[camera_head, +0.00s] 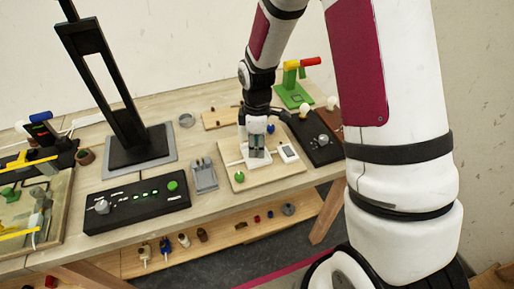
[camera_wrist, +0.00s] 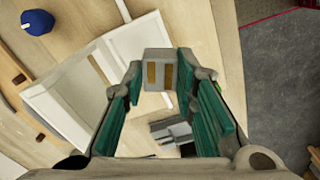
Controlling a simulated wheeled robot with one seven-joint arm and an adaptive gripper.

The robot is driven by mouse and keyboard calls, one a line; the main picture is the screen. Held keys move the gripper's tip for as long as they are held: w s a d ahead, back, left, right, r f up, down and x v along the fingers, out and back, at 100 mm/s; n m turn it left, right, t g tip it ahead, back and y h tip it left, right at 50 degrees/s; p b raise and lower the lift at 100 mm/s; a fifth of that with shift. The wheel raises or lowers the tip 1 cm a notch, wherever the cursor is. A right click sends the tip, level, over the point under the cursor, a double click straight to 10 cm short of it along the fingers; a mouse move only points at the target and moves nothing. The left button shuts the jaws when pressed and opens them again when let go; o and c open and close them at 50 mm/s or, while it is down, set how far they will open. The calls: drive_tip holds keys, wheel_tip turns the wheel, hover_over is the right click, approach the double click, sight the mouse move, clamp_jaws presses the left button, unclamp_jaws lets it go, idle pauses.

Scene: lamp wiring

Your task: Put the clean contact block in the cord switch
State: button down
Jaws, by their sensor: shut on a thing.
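My gripper (camera_head: 257,152) is low over the wooden board in the head view. In the wrist view its teal-padded fingers (camera_wrist: 160,75) are shut on a small grey contact block (camera_wrist: 158,58) with two brass strips on its face. The white cord switch housing (camera_wrist: 75,95) lies open just left of the fingers in the wrist view. In the head view the housing (camera_head: 250,163) shows under and around the gripper. The block appears beside the housing's edge in the wrist view; its height above it is unclear. The fingers hide part of the housing.
A grey holder (camera_head: 204,177) and a black control panel (camera_head: 138,204) stand to the left. A black box (camera_head: 315,137) and green stand (camera_head: 293,94) are to the right.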

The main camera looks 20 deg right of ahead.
drive_tip(key=shift+w+d, duration=0.25)
drive_tip(key=shift+w, duration=0.35)
drive_tip(key=shift+w+d+f+p, duration=0.1)
drive_tip(key=shift+w+f+p, duration=0.15)
drive_tip(key=shift+f, duration=0.7)
drive_tip(key=shift+w+f+p, duration=0.1)
drive_tip(key=shift+f+p, duration=0.1)
drive_tip(key=shift+f, duration=0.7)
drive_tip(key=shift+f, duration=0.1)
drive_tip(key=c, duration=1.6)
unclamp_jaws()
